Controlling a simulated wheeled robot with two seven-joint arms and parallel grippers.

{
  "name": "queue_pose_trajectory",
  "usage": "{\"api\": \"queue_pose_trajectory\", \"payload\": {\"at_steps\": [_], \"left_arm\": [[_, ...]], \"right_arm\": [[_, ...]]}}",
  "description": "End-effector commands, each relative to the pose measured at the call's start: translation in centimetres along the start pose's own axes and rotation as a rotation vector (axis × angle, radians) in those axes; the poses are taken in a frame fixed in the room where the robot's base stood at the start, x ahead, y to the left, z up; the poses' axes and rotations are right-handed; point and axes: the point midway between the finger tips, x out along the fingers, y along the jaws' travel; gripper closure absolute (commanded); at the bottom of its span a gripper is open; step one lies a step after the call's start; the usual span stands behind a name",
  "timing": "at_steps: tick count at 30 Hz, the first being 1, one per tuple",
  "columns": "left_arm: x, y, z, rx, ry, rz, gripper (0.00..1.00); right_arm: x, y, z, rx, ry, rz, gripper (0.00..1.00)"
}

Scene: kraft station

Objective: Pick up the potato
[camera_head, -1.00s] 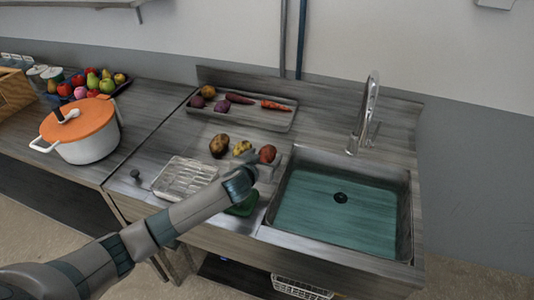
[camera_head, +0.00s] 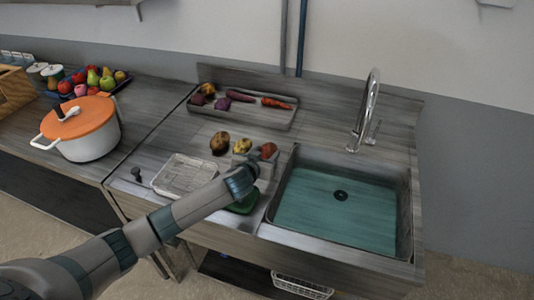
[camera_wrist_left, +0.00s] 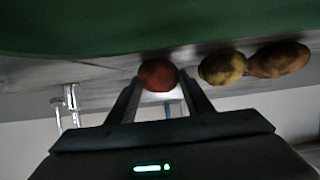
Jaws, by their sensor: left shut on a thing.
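A reddish potato (camera_head: 268,150) is at the right end of a short row, close to the sink's left rim. It also shows in the left wrist view (camera_wrist_left: 158,75), between the two fingers. My left gripper (camera_head: 262,158) is shut on this reddish potato; the left wrist view shows its fingers (camera_wrist_left: 160,88) on either side of it. A yellowish potato (camera_head: 242,146) and a brown potato (camera_head: 219,143) lie to its left on the counter. I cannot tell whether the held potato is clear of the counter. My right gripper is not in view.
The sink (camera_head: 340,225) is right of the gripper, with a tall faucet (camera_head: 368,110) behind. A tray (camera_head: 240,117) of vegetables lies at the back. A wire rack (camera_head: 183,175) and a green item (camera_head: 243,203) are near the arm. An orange-lidded pot (camera_head: 90,145) stands left.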

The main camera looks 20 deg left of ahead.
Motion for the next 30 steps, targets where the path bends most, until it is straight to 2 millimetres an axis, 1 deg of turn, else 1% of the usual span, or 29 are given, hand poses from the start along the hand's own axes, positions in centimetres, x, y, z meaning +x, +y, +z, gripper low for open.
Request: {"api": "queue_pose_trajectory", "payload": {"at_steps": [5, 8, 11, 16, 18, 20, 24, 30], "left_arm": [[-0.1, 0.0, -0.2, 0.000, 0.001, 0.000, 0.78], [-0.2, 0.0, -0.7, 0.000, 0.003, 0.000, 0.78], [-0.5, 0.0, -1.5, -0.002, 0.004, 0.001, 0.78], [-1.5, 0.1, -3.9, -0.002, 0.006, 0.002, 0.78], [-2.3, 1.5, -4.1, -0.003, 0.004, 0.006, 0.78], [-3.0, 2.6, -4.5, -0.003, 0.004, 0.007, 0.78], [-4.6, 5.0, -5.7, -0.005, 0.005, 0.006, 0.78], [-6.8, 8.3, -7.2, -0.003, 0.005, 0.005, 0.78]], "right_arm": [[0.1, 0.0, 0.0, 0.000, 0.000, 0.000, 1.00], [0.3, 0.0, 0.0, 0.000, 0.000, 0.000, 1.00], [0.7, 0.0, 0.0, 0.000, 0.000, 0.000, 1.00], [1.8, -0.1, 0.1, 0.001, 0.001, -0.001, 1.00], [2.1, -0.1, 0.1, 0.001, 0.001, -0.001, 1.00], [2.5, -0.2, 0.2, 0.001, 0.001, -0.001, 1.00], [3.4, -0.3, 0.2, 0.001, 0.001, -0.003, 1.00], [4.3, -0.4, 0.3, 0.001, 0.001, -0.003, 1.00]]}}
